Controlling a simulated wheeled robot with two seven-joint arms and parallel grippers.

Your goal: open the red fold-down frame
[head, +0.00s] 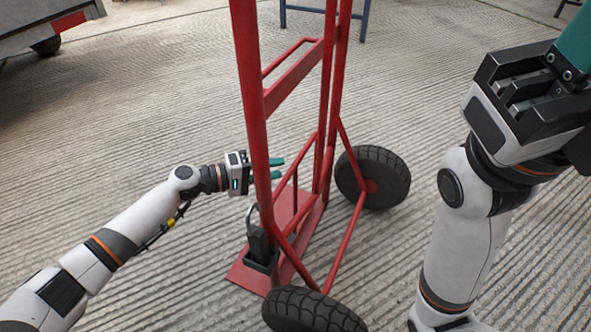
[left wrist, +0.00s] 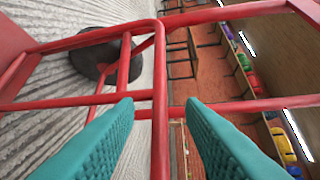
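The red frame (head: 250,90) belongs to a two-wheeled red hand truck standing upright in the middle of the head view. Its tubes also show close up in the left wrist view (left wrist: 160,70). My left gripper (head: 279,168) is level with the lower frame, its fingers partly behind the near upright. In the left wrist view its two teal fingers (left wrist: 162,104) are apart, with a red tube seen in the gap between them. I cannot tell whether they touch it. My right gripper (head: 577,40) is raised at the upper right, cut by the picture edge; its finger gap is hidden.
A black holder with a grey loop (head: 258,240) sits on the truck's red base plate (head: 248,278). Black wheels stand at the right (head: 373,177) and front (head: 310,312). A grey trailer (head: 40,25) is at the upper left. The ribbed floor between is clear.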

